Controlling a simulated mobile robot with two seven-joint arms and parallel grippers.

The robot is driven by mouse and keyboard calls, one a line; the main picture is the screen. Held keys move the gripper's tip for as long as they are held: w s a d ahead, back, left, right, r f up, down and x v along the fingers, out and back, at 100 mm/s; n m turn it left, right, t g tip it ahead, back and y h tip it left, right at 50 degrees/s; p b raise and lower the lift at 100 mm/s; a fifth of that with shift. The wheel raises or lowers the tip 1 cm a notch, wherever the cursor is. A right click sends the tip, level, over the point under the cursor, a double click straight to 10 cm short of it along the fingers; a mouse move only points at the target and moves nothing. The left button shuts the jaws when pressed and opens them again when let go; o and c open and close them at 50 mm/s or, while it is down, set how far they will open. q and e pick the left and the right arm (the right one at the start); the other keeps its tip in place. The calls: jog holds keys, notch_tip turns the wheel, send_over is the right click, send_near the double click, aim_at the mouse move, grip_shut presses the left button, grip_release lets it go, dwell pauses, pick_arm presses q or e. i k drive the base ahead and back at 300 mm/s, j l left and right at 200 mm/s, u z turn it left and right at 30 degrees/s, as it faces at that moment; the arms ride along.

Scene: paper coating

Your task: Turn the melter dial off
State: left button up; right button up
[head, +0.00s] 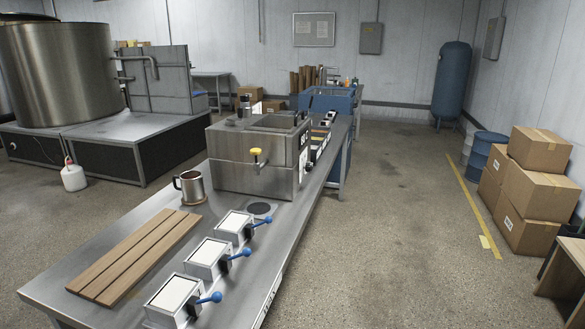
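A steel box-shaped tank (235,174), which looks like the melter, stands on the long metal table. It has an open top and a yellow-handled valve (256,152) on its front. Small dark parts (304,164) show on its right side. The dial may be among them, but they are too small to tell its shape or setting. Neither of my grippers is in view.
The metal table (85,270) holds a steel mug (190,187), a wooden slatted board (135,255) and three small boxes with blue levers (209,257). Open floor (390,230) lies to the right. Cardboard boxes (535,190) and a blue drum (486,153) stand farther right.

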aim_at(308, 167)
jog(key=u, duration=0.45)
jog(key=i+l+u, duration=0.1)
jog(key=u, duration=0.3)
jog(key=l+u, duration=0.15)
jog(key=u, duration=0.3)
jog(key=l+u, duration=0.7)
jog(key=l, duration=0.15)
jog(key=l+u, duration=0.25)
jog(key=l, duration=0.2)
jog(key=k+l+u, duration=0.2)
jog(key=l, duration=0.25)
jog(key=k+l, duration=0.1)
jog(key=l, duration=0.25)
jog(key=k+l+u, duration=0.15)
jog(key=l, duration=0.6)
jog(key=k+l+u, duration=0.1)
jog(key=l, duration=0.25)
jog(key=k+l+u, duration=0.1)
jog(key=l, duration=0.25)
jog(key=k, duration=0.1)
